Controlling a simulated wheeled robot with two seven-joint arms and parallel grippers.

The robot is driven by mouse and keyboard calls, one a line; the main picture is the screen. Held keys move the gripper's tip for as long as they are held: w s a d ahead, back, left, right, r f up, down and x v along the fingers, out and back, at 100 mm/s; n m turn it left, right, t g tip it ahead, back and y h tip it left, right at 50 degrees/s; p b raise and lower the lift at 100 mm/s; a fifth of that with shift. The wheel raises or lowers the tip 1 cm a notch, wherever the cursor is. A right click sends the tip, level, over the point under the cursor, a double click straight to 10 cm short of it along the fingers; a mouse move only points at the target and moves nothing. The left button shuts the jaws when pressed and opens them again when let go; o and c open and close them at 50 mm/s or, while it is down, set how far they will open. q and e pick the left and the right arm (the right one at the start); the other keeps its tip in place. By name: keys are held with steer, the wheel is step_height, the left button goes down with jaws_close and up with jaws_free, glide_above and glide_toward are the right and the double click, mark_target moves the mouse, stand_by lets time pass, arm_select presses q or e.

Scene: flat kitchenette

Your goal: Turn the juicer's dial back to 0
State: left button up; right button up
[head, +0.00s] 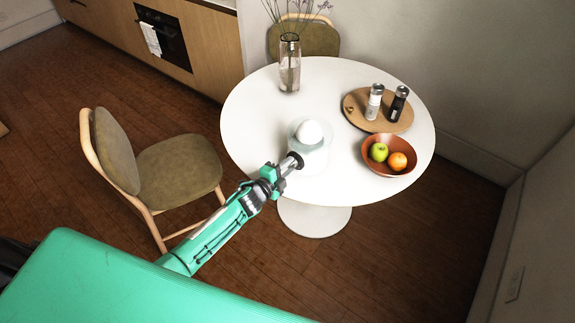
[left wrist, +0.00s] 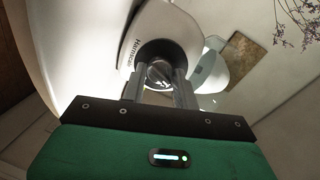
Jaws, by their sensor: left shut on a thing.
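The juicer (head: 310,133) is white with a rounded top and stands near the front of the round white table. My left gripper (head: 296,160) reaches its near side. In the left wrist view, the juicer's pale body (left wrist: 172,28) carries printed lettering. The dark round dial (left wrist: 158,74) sits between the two fingers of my left gripper (left wrist: 159,84), which are shut on it. A light mark shows on the dial's face, but its setting is too small to read. My right gripper is out of view.
A terracotta bowl (head: 371,166) with a green apple and an orange stands right of the juicer. A round wooden board (head: 359,112) with two shakers is behind it. A glass vase (head: 290,70) stands at the back. A chair (head: 180,165) is to the left.

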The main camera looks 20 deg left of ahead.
arm_select(q)
steer(key=shift+n+p, duration=0.55)
steer(key=shift+n, duration=1.05)
steer(key=shift+a+h, duration=0.1)
steer(key=shift+h, duration=0.2)
steer(key=o, duration=1)
steer(key=shift+c, duration=0.2)
steer(key=shift+s, duration=0.1)
steer(key=b+v, duration=0.2)
steer(key=v, duration=1.1)
steer(key=shift+s+r, duration=0.2)
steer(key=shift+r, duration=0.1)
steer(key=shift+a, duration=0.15)
